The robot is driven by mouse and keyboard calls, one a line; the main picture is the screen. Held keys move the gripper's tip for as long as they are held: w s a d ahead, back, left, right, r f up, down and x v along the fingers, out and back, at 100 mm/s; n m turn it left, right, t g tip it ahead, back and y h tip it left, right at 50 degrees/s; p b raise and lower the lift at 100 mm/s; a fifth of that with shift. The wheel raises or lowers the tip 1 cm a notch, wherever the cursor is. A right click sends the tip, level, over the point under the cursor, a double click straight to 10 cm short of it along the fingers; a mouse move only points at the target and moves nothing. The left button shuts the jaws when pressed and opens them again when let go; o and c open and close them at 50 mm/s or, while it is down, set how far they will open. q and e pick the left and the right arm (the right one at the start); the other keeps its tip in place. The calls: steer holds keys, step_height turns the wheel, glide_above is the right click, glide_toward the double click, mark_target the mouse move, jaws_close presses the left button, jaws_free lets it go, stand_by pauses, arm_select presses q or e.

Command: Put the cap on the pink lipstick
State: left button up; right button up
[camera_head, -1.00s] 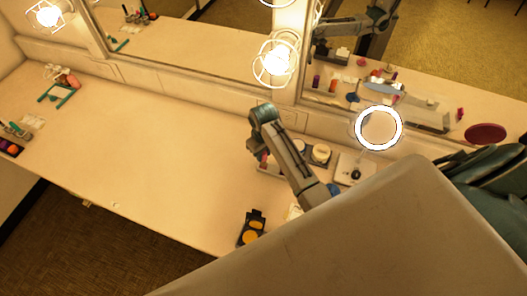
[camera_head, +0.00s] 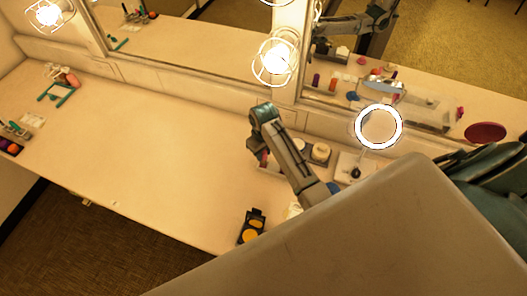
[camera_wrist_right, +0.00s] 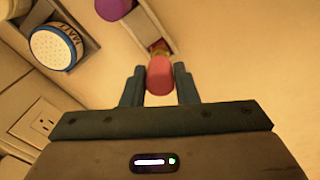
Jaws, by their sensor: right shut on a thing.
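My right gripper (camera_wrist_right: 160,74) is shut on a pink-red cap (camera_wrist_right: 160,78), which sits between its two fingertips in the right wrist view. Just beyond the cap, partly hidden by it, a small gold and reddish piece (camera_wrist_right: 158,47) shows at the end of a pale tray (camera_wrist_right: 148,28); it looks like the lipstick. I cannot tell whether the cap touches it. In the head view my right arm reaches over the counter and hides most of that spot. My left gripper is not in view.
A round blue-and-white jar (camera_wrist_right: 55,46) and a purple item (camera_wrist_right: 114,8) lie near the gripper. A wall socket (camera_wrist_right: 42,122) is at lower left. In the head view, a ring-lit mirror (camera_head: 378,127) stands right, a black-yellow compact (camera_head: 251,228) lies in front. The counter's middle-left is clear.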

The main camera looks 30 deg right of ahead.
steer(key=shift+f, duration=1.3)
stand_by(1.9)
steer(key=o, duration=1)
steer(key=shift+o, duration=0.5)
steer(key=o, duration=0.4)
steer(key=shift+r, duration=3.5)
steer(key=shift+c, duration=0.5)
